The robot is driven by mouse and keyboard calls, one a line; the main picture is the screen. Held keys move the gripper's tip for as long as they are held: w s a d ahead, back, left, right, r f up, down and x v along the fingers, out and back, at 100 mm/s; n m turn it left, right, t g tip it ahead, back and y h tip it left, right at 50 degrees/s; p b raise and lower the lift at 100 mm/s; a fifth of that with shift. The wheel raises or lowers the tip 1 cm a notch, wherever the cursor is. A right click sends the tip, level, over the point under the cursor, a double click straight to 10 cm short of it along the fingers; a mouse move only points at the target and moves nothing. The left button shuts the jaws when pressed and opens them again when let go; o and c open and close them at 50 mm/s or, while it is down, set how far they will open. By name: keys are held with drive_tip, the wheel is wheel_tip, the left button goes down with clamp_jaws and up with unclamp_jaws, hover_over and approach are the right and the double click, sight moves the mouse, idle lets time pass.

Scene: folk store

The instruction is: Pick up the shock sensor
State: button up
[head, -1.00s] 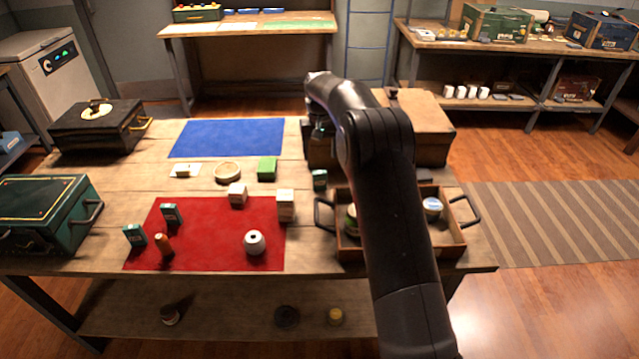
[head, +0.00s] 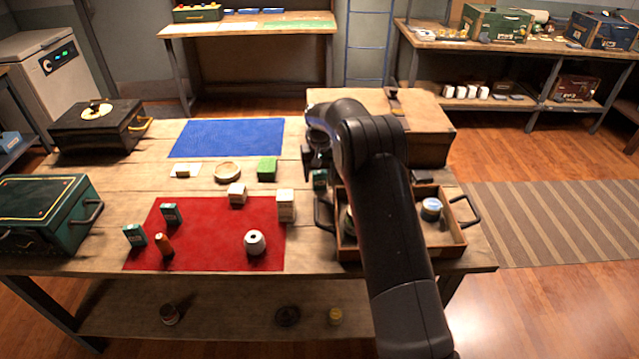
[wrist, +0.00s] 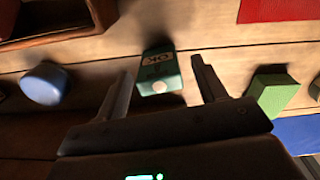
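In the head view the teal box (head: 320,178) is partly hidden by my gripper. My gripper (wrist: 161,68) is open and empty, with one finger to each side of the box in the wrist view. I cannot tell whether the fingers touch it. In the head view my gripper (head: 312,166) is just behind and above the box.
A wooden tray (head: 462,243) with round tins stands right of the box; a wooden chest (head: 430,140) stands behind. A green block (wrist: 272,92) is nearby, as is a blue round thing (wrist: 45,83). The red mat (head: 205,215) holds two similar teal boxes.

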drive_tip(key=c, duration=1)
drive_tip(key=shift+o, duration=0.2)
drive_tip(key=shift+r, duration=0.1)
